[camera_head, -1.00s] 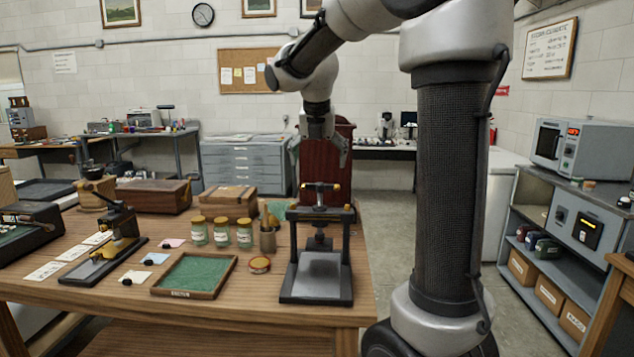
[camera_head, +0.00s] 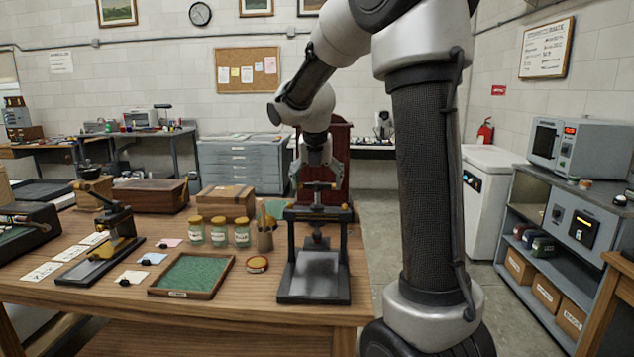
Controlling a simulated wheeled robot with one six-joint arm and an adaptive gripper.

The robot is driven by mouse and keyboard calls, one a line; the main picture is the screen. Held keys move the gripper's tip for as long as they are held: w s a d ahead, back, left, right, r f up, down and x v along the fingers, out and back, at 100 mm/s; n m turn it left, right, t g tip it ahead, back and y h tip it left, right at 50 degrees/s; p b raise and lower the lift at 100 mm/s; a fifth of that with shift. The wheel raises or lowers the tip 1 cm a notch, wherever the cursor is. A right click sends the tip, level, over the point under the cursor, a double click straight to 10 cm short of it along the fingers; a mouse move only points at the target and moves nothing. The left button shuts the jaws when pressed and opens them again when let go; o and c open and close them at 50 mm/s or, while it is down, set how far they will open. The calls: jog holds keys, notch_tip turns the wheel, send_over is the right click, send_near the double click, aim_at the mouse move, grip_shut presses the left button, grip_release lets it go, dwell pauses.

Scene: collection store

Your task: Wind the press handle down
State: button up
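The press (camera_head: 314,277) stands at the right end of the wooden table. It has a dark frame, a flat grey bed and a top crossbar. Its handle (camera_head: 318,186) is a short horizontal bar with yellow knobs above the crossbar. My gripper (camera_head: 317,182) points down right at the handle, with its fingers spread to either side. I cannot tell whether the fingers touch the handle. The screw below the crossbar is partly in shadow.
Left of the press are a small round tin (camera_head: 257,264), a green-lined tray (camera_head: 192,274), several lidded jars (camera_head: 219,233) and a brush pot (camera_head: 265,240). A wooden box (camera_head: 225,202) stands behind.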

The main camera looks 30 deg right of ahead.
jog(key=c, duration=0.3)
jog(key=shift+m, duration=0.3)
